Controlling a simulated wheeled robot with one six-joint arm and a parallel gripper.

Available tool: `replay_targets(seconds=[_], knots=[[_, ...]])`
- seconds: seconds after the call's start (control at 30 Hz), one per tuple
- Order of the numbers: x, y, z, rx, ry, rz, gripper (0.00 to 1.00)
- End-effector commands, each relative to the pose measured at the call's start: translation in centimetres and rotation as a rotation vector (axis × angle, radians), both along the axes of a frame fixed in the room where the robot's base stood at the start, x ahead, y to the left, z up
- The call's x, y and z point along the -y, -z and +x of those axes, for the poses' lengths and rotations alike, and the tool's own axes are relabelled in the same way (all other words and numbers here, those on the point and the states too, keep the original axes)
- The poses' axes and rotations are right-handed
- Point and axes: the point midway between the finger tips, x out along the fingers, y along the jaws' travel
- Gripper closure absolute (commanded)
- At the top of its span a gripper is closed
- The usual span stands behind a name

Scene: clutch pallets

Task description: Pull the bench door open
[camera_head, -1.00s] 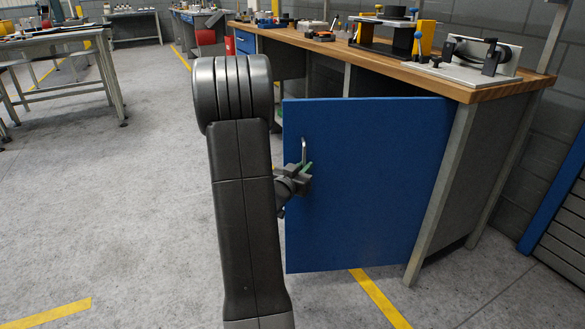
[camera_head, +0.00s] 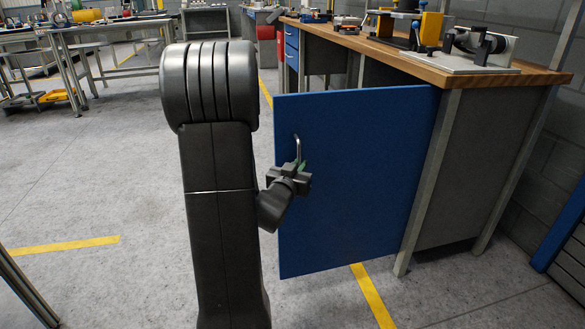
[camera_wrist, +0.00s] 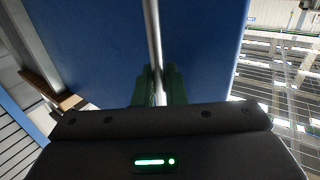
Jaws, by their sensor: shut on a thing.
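The blue bench door (camera_head: 355,185) stands swung out from the wooden-topped bench (camera_head: 425,60), hinged at its right edge. A metal bar handle (camera_head: 298,147) runs upright near the door's free left edge. My gripper (camera_head: 300,170) is at the lower part of this handle and shut on it. In the wrist view, the green finger pads (camera_wrist: 158,85) sit on both sides of the handle bar (camera_wrist: 153,40), with the blue door behind. My arm hides the floor to the left of the door in the head view.
A yellow floor line (camera_head: 372,297) runs under the door. Open grey floor (camera_head: 90,190) lies to the left. A table leg (camera_head: 28,290) shows at the lower left. A blue-edged cabinet (camera_head: 560,235) stands at the right.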

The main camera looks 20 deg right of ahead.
Motion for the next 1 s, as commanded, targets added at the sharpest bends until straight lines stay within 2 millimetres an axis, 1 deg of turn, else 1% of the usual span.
replay_targets(seconds=[0.43, 0.47, 0.5, 0.83, 0.93, 1.0], knots=[[0.2, -0.2, -0.1, 0.004, 0.002, -0.002, 1.0], [0.2, -0.2, -0.1, 0.004, 0.002, -0.002, 0.83], [0.2, -0.2, -0.1, 0.004, 0.002, -0.002, 0.76], [0.1, -0.1, -0.2, 0.001, 0.001, -0.001, 0.75], [-0.5, -0.2, -0.9, 0.0, 0.0, 0.0, 0.75], [-1.2, -0.2, -1.8, -0.001, -0.001, -0.001, 0.75]])
